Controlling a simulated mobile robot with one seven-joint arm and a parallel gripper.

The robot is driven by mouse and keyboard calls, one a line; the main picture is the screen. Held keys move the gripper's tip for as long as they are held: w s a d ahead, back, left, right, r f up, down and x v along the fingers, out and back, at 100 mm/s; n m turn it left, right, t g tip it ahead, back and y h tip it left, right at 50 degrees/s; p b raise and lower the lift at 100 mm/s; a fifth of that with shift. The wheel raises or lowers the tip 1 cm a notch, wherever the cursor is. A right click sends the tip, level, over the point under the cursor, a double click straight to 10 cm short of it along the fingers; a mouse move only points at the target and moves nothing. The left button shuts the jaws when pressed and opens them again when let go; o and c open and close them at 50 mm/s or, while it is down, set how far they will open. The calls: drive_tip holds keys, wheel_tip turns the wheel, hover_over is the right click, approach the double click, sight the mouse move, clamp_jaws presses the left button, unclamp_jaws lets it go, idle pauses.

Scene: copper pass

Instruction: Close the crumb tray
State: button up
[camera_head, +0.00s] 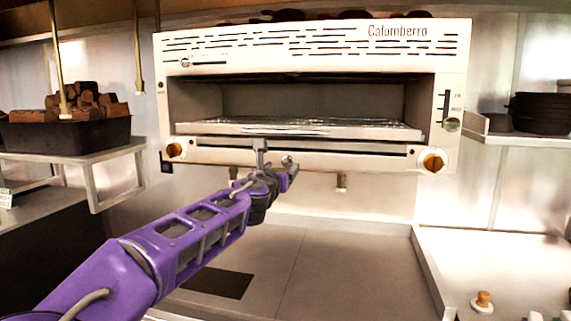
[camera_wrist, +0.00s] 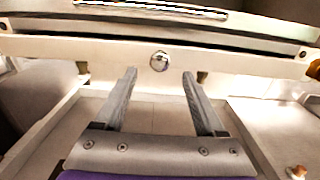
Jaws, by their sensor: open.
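A cream grill unit (camera_head: 310,45) hangs on the back wall. Low in its opening a flat grey metal tray (camera_head: 300,128) lies above a long dark slot. I take this to be the crumb tray; its grey front edge (camera_wrist: 150,24) crosses the top of the wrist view. I cannot tell how far it sticks out. A round silver knob (camera_wrist: 159,61) sits on the cream front panel below the slot. My gripper (camera_head: 276,156) is in front of this panel, open and empty. In the wrist view its fingers (camera_wrist: 159,73) point at the panel, one on each side below the knob.
Orange-brown dials (camera_head: 433,161) sit at both ends of the panel. A black bin of logs (camera_head: 66,132) stands on the left shelf. Dark pots (camera_head: 540,112) stand on the right shelf. The counter (camera_head: 330,265) below the grill is mostly clear.

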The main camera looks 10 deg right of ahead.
sight(287, 162)
drive_tip(key=shift+x, duration=2.5)
drive_tip(key=shift+c, duration=0.2)
clamp_jaws()
